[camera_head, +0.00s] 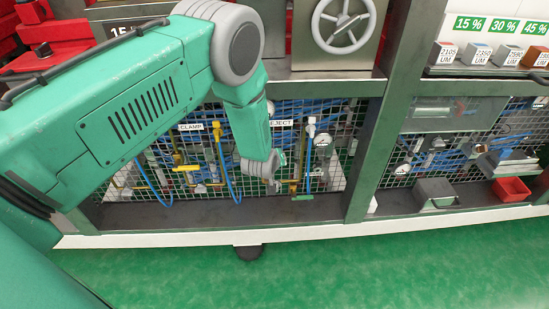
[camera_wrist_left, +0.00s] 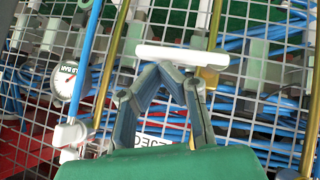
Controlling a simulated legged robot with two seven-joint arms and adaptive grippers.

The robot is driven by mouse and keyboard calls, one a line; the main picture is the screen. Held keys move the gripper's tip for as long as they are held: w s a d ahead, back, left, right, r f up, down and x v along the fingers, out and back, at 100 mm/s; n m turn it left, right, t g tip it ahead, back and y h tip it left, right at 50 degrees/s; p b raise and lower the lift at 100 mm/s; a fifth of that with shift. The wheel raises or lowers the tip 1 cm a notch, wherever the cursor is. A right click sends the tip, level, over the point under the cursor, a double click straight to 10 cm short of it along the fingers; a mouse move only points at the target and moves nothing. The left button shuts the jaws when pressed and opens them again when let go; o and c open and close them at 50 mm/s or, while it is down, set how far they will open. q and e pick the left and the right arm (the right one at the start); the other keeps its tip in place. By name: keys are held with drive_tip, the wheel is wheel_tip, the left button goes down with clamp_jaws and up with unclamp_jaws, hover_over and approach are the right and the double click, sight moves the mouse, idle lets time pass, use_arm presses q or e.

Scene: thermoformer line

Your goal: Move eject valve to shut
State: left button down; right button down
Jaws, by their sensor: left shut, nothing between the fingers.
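In the head view my left gripper (camera_head: 272,185) hangs low in front of the mesh panel, below the EJECT label (camera_head: 281,123). In the left wrist view its fingers (camera_wrist_left: 165,68) meet at the tips, shut and empty. A pale, bar-shaped valve handle (camera_wrist_left: 182,55) lies just beyond the fingertips, crosswise to a brass pipe (camera_wrist_left: 214,30). Whether the tips touch it I cannot tell. The EJECT label (camera_wrist_left: 158,141) shows upside down, partly hidden by the gripper. My right gripper is not in view.
The CLAMP label (camera_head: 190,127) and a yellowish handle (camera_head: 185,168) are to the left. A pressure gauge (camera_head: 325,140) and blue hoses are close on the right. The wire mesh (camera_head: 345,150) stands behind. A green post (camera_head: 370,150) bounds the bay on the right.

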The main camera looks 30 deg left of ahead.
use_arm(q)
drive_tip(key=shift+w+d+f, duration=0.1)
drive_tip(key=shift+d+f, duration=0.1)
drive_tip(key=shift+f, duration=0.1)
drive_tip(key=shift+d+f, duration=0.15)
drive_tip(key=shift+f, duration=0.05)
idle(0.4)
drive_tip(key=s+d+r+p, duration=0.2)
drive_tip(key=s+r+p, duration=0.3)
drive_tip(key=r, duration=0.5)
drive_tip(key=shift+s+d+r, duration=0.35)
drive_tip(key=shift+s+r, duration=0.05)
drive_tip(key=shift+s, duration=0.25)
drive_tip(key=shift+d, duration=0.25)
drive_tip(key=shift+a, duration=0.1)
